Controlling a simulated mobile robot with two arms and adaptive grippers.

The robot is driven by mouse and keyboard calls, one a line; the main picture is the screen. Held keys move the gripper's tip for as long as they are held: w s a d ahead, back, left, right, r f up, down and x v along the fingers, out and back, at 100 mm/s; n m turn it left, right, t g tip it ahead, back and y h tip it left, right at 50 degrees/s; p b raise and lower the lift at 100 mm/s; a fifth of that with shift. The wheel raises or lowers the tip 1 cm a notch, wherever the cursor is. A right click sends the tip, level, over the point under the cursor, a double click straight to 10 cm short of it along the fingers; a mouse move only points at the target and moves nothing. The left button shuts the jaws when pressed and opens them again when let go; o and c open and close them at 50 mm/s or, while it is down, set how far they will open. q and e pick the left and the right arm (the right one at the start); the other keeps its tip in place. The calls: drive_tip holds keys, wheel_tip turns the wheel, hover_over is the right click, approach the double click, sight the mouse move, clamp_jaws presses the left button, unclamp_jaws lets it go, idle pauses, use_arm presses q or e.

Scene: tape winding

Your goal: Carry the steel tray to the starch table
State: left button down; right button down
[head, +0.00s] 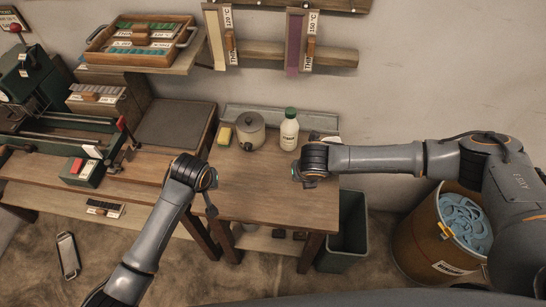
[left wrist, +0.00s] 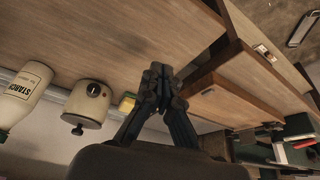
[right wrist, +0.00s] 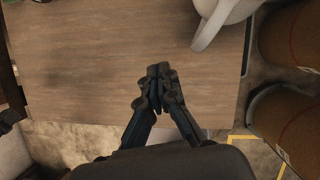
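The starch table (head: 255,185) is the wooden table at the middle, with a white starch bottle (head: 289,130) on its back part. A narrow metal-rimmed, tray-like object (head: 68,256) lies on the floor at far left; I cannot tell for sure that it is the steel tray. My left gripper (head: 211,207) is over the table's left edge. In the left wrist view its fingers (left wrist: 160,78) are together and empty. My right gripper is over the table's right part, mostly hidden by its wrist in the head view. In the right wrist view its fingers (right wrist: 158,82) are together and empty.
A lidded pot (head: 250,131) and a yellow-green sponge (head: 224,135) stand near the bottle. A grey bin (head: 345,230) and a brown drum (head: 440,245) stand right of the table. A wooden tray (head: 140,40) sits on the left shelf. The table's front is clear.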

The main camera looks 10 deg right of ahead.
use_arm(q)
drive_tip(key=shift+w+f, duration=0.15)
drive_tip(key=shift+w, duration=0.25)
use_arm(e)
drive_tip(key=shift+w+f, duration=0.2)
drive_tip(key=shift+w, duration=0.2)
use_arm(q)
drive_tip(key=shift+s, duration=0.2)
use_arm(e)
drive_tip(key=shift+s+r, duration=0.1)
drive_tip(key=shift+s, duration=0.05)
